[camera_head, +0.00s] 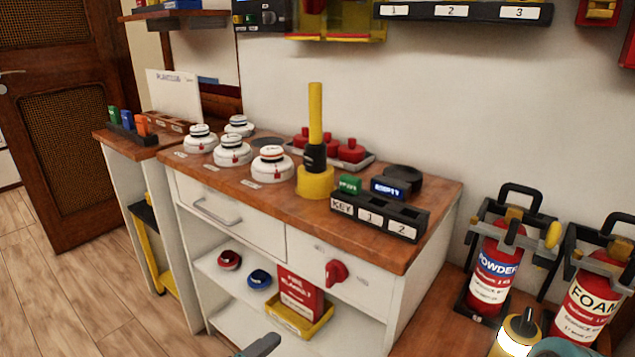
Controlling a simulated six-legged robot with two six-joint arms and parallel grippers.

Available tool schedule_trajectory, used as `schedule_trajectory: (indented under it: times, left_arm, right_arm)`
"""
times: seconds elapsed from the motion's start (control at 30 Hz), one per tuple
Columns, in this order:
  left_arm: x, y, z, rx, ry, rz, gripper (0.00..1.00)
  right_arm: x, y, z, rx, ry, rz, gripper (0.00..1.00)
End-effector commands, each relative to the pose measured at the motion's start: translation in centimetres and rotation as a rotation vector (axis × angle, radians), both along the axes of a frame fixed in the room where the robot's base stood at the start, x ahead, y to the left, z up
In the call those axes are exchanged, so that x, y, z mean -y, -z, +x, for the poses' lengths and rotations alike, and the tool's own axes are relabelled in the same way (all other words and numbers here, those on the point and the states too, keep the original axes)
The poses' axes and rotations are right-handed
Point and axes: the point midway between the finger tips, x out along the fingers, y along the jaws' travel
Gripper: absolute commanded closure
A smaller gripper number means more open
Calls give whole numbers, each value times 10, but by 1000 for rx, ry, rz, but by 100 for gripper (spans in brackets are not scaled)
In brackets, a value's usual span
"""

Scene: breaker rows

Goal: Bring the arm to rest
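A small grey tip (262,345) pokes in at the bottom edge, left of centre, in front of the white cabinet. It slants up to the right and looks like the end of my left gripper. Most of it is cut off by the frame, so its opening and anything in it are hidden. It appears apart from the cabinet and shelf things.
The wood-topped cabinet (400,250) carries white detectors (232,150), a yellow-handled tool (316,140) and a black key rack (380,217). Below are open shelves with a yellow tray (300,318). Powder (490,270) and foam (590,295) extinguishers stand right. Floor (60,300) is clear left.

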Motion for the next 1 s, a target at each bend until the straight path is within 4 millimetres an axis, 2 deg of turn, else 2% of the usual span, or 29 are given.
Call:
schedule_trajectory:
  times: [0.03, 0.13, 0.2, 0.27, 0.3, 0.4, 0.5, 0.67, 0.73, 0.8, 1.0]
  left_arm:
    - [-1, 44, -2, -119, -19, 10, 26]
    - [-6, 127, -18, -308, -33, 149, 26]
    - [-11, 181, -41, -424, -1, 290, 26]
    - [-13, 222, -67, -515, 66, 422, 26]
    - [-15, 246, -86, -566, 128, 509, 26]
    - [-18, 280, -127, -636, 305, 685, 26]
    - [-20, 294, -152, -644, 470, 804, 26]
    - [-24, 297, -174, -574, 710, 936, 26]
    - [-23, 297, -178, -495, 815, 989, 26]
    - [-23, 263, -178, -497, 808, 988, 26]
    - [-23, 206, -177, -497, 804, 987, 26]
  right_arm:
    - [0, 0, 0, 0, 0, 0, 1]
    - [0, 0, 0, 0, 0, 0, 1]
    - [0, 0, 0, 0, 0, 0, 1]
    - [0, 0, 0, 0, 0, 0, 1]
    - [0, 0, 0, 0, 0, 0, 1]
    - [0, 0, 0, 0, 0, 0, 1]
    - [0, 0, 0, 0, 0, 0, 1]
    - [0, 0, 0, 0, 0, 0, 1]
    - [0, 0, 0, 0, 0, 0, 1]
    - [0, -34, 0, -1, 0, 0, 1]
    - [0, -90, 0, 0, 0, 0, 1]
